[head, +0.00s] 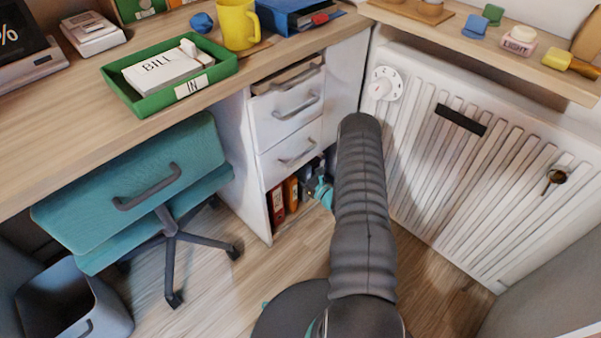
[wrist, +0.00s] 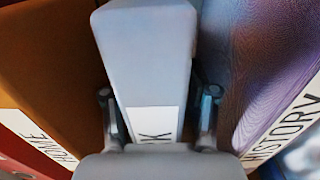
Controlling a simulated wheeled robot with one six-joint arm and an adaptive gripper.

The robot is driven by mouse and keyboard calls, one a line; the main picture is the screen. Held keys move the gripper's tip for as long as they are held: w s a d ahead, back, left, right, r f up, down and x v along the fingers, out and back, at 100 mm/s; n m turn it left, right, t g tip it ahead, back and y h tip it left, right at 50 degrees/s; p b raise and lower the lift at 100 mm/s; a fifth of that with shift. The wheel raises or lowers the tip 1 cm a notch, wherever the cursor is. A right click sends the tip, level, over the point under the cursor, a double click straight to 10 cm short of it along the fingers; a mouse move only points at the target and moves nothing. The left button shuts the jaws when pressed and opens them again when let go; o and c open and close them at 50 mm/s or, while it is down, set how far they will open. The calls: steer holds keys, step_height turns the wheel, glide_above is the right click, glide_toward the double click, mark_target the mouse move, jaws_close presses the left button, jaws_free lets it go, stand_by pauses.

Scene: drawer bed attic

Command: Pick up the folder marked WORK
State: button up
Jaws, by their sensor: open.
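A grey-blue folder (wrist: 147,50) stands in the middle of the wrist view, with a white label (wrist: 152,120) at its lower part. Only a "K" and part of the letter before it show; my gripper body hides the rest. My gripper (wrist: 159,98) is open, with one finger on each side of this folder's spine. I cannot tell whether the fingers touch it. In the head view my gripper (head: 321,188) is at the low shelf under the drawers, mostly behind my arm. The grey-blue folder cannot be made out there.
An orange folder (wrist: 50,60) marked HOME stands close on the left, and a purple one (wrist: 265,60) marked HISTORY on the right. A red folder (head: 277,206) is further left. The drawers (head: 290,125) are above, a radiator (head: 450,170) to the right, a chair (head: 140,190) to the left.

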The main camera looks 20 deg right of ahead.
steer(key=c, duration=1.1)
jaws_close()
steer(key=shift+r, duration=0.15)
